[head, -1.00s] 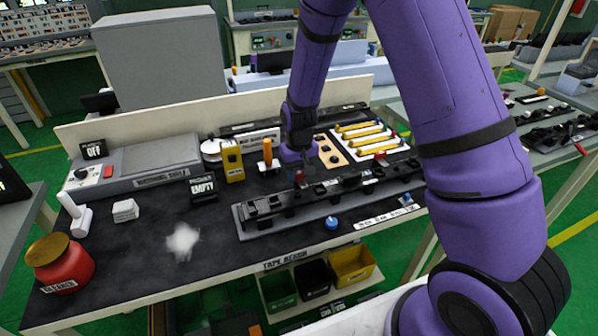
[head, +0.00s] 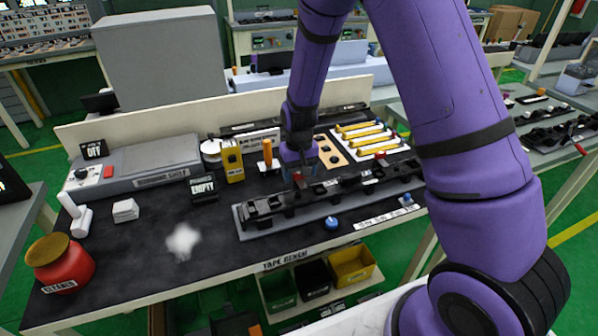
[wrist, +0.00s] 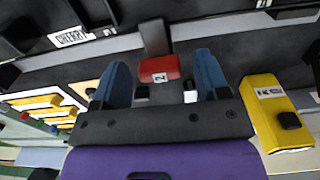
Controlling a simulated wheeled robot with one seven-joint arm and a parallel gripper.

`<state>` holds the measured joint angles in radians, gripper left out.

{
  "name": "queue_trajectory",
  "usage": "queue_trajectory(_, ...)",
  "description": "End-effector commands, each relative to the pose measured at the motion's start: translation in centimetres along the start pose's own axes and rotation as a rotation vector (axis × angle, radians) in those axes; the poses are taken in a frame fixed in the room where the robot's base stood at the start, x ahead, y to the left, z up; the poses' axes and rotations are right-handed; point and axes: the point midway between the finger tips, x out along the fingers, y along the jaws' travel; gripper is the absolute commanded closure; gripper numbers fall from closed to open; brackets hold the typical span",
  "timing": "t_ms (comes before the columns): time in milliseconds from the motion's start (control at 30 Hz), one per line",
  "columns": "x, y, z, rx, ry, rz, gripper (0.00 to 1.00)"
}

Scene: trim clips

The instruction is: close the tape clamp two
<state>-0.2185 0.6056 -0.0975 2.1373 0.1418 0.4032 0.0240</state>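The tape clamp two shows in the wrist view as a red tab (wrist: 160,69) marked 2 on the end of a grey lever (wrist: 155,38). In the head view its red tab (head: 299,180) is small, just below my gripper. My gripper (wrist: 162,62) is open, with its two blue fingers apart on either side of the red tab. I see gaps between the tab and both fingers. In the head view my gripper (head: 300,170) is over the back edge of the long dark clamp fixture (head: 258,228). The clamp's base is partly hidden there.
A yellow meter box (head: 232,160) and an orange-handled tool (head: 267,153) stand left of my gripper. Yellow bars (head: 362,133) lie on a rack behind to the right. A blue knob (head: 332,223) sits in front of the fixture.

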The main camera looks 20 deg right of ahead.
Motion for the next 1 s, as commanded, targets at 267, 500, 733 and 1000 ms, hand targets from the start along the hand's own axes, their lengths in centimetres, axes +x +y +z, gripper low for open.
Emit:
queue_trajectory(267, -1.0, 0.0, 0.0, -0.001, 0.000, 0.000, 0.32)
queue_trajectory(500, -5.2, 0.0, -0.1, -0.001, 0.005, -0.001, 0.32)
queue_trajectory(733, -9.0, 0.0, -0.1, 0.000, 0.003, 0.000, 0.32)
queue_trajectory(1000, -10.8, 0.0, 0.0, 0.000, 0.000, 0.000, 0.32)
